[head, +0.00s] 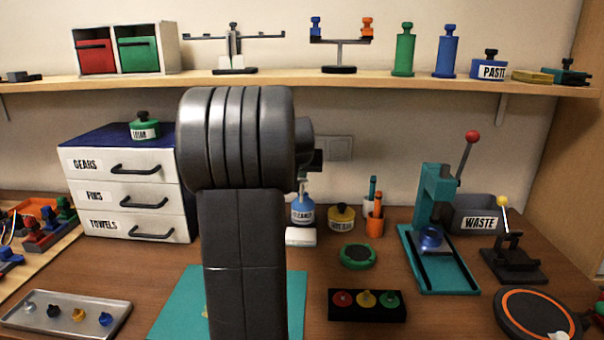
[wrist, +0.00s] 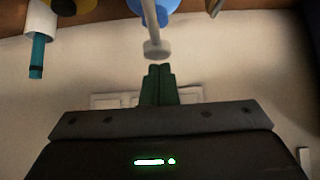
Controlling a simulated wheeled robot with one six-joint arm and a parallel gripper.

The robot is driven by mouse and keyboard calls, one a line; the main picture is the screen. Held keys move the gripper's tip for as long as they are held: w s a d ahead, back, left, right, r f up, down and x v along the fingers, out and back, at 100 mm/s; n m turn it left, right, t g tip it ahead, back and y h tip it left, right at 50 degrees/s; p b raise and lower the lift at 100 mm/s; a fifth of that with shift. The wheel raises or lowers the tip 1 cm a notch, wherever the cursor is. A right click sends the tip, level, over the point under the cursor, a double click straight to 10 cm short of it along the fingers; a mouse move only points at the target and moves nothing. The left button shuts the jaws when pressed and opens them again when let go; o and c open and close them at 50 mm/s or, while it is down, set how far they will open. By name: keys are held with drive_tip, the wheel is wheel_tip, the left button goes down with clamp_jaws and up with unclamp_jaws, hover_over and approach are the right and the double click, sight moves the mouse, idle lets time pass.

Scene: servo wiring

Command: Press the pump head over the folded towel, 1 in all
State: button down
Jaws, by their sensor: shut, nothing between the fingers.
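A blue bottle (head: 302,212) labelled CLEANER stands on the bench just right of my arm in the head view. A small white block, which looks like the folded towel (head: 301,236), lies in front of it. The wrist view, which looks upside down, shows part of the blue bottle (wrist: 152,8) and its pale pump head (wrist: 157,49) on a thin stem. My gripper (wrist: 160,70) is shut and empty, its dark green fingertips close to the pump head. I cannot tell whether they touch. My arm hides most of the gripper in the head view.
A shelf (head: 370,82) runs above; a teal mat (head: 180,310) lies in front.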

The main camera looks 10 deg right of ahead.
wheel_tip(320, 180, up, 3)
drive_tip(key=shift+f+p, duration=0.1)
drive_tip(key=shift+p, duration=0.4)
drive_tip(key=v, duration=0.9)
drive_tip(key=shift+s+a+b, duration=0.15)
drive_tip(key=shift+s+b, duration=0.15)
drive_tip(key=shift+f, duration=0.1)
drive_tip(key=shift+f, duration=0.1)
drive_tip(key=b, duration=0.1)
hover_over(302, 185)
drive_tip(key=f, duration=0.3)
drive_tip(key=s+f, duration=0.1)
drive_tip(key=f, duration=0.1)
drive_tip(key=shift+a+f, duration=0.1)
drive_tip(key=shift+f, duration=0.2)
drive_tip(key=shift+w+b, duration=0.35)
drive_tip(key=shift+w, duration=0.1)
drive_tip(key=v, duration=0.6)
drive_tip(key=shift+s+r, duration=0.15)
drive_tip(key=shift+r, duration=0.25)
